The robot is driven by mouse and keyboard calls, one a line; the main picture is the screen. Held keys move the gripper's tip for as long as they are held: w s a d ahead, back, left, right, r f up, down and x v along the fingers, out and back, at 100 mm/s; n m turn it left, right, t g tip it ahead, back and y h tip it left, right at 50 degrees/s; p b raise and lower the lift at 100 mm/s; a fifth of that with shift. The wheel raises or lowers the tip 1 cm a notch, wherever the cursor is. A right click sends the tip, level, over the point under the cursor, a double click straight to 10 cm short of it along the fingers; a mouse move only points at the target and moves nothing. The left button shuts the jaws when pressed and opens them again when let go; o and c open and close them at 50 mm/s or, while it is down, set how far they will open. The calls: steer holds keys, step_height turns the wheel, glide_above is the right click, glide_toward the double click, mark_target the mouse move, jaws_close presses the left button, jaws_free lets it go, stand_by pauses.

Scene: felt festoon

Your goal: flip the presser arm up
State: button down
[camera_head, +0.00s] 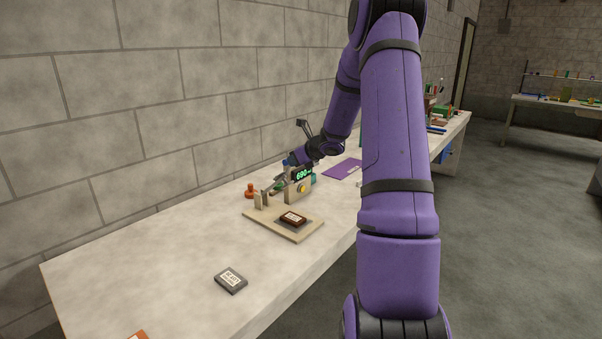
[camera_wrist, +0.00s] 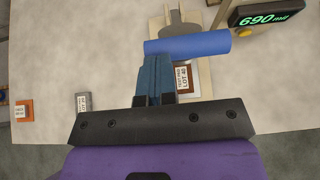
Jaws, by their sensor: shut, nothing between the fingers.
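The presser fixture stands on a tan board (camera_head: 254,221) on the bench, with upright posts at its left. In the wrist view a blue cylinder (camera_wrist: 200,44), apparently the presser arm's handle, lies crosswise in front of a grey bracket (camera_wrist: 180,25). My gripper (camera_wrist: 153,65) is shut and empty, its blue fingertips at the left part of the cylinder. Whether they touch it I cannot tell. In the head view my gripper is small and partly hidden beside the fixture. A brown labelled block (camera_head: 293,218) lies on the board; it also shows in the wrist view (camera_wrist: 183,78).
A display reading 690 (camera_head: 303,174) stands at the fixture, above a yellow knob (camera_head: 302,188). An orange-red knobbed object (camera_head: 250,191) is behind the board. A grey labelled block (camera_head: 231,280) lies in front. A purple sheet (camera_head: 343,169) lies beyond. The bench's near left is mostly clear.

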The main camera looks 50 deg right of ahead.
steer(key=w+a+r+g, duration=0.1)
steer(key=w+r, duration=0.6)
steer(key=w, duration=0.5)
steer(key=shift+w, duration=0.25)
steer(key=shift+a+r, duration=0.1)
steer(key=shift+r, duration=0.1)
steer(key=s+r, duration=0.5)
steer(key=r, duration=0.3)
steer(key=shift+s+d+r, duration=0.15)
steer(key=shift+s+d, duration=0.05)
steer(key=shift+d, duration=0.2)
